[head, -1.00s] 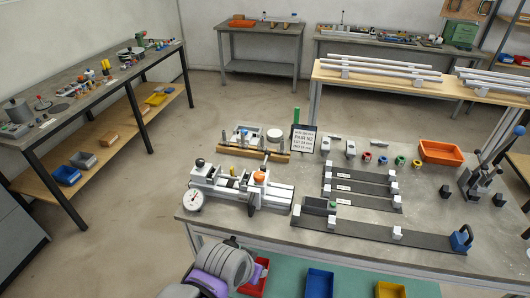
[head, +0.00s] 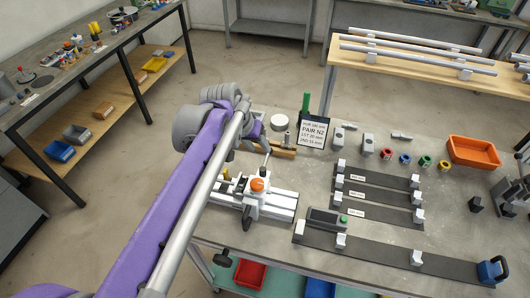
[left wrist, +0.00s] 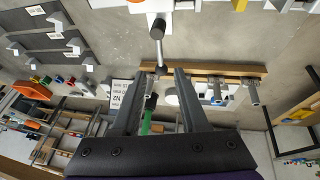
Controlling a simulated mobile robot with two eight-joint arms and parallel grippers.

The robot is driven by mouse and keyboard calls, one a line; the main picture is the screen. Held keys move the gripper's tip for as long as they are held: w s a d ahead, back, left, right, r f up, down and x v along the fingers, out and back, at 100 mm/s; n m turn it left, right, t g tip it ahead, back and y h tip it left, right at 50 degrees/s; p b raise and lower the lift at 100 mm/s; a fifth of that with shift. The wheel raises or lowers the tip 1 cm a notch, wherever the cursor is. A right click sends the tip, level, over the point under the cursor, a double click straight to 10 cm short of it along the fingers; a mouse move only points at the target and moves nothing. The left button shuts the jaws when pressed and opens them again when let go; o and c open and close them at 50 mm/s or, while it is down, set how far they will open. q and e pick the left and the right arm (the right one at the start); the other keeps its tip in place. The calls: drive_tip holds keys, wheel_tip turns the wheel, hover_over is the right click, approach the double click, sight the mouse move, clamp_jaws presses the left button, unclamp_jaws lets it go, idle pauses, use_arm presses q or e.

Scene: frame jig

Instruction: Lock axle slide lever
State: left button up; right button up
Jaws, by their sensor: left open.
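The white axle jig (head: 282,203) stands on the grey bench, with an orange knob (head: 257,184) on top. A thin silver lever with a dark grip (head: 267,158) stands up at its back side; in the left wrist view the dark grip (left wrist: 158,27) and its rod lie just beyond my fingertips. A second, black-handled lever (head: 246,216) hangs at the jig's front. My left gripper (left wrist: 163,72) is open and empty, its fingers apart and not touching the lever. In the head view, my purple arm hides the jig's left part and most of the gripper. My right gripper is not in view.
A wooden rack (left wrist: 235,71) with several metal pins lies behind the jig. A sign (head: 313,133) and a green post (head: 305,104) stand close to the gripper. Dark gauge strips (head: 375,205), coloured rings and an orange tray (head: 473,152) occupy the bench to the right.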

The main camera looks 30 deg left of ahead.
sight(267, 156)
use_arm(q)
drive_tip(key=x, duration=0.7)
drive_tip(key=shift+w+r, duration=0.1)
drive_tip(key=shift+w, duration=0.05)
clamp_jaws()
idle(1.2)
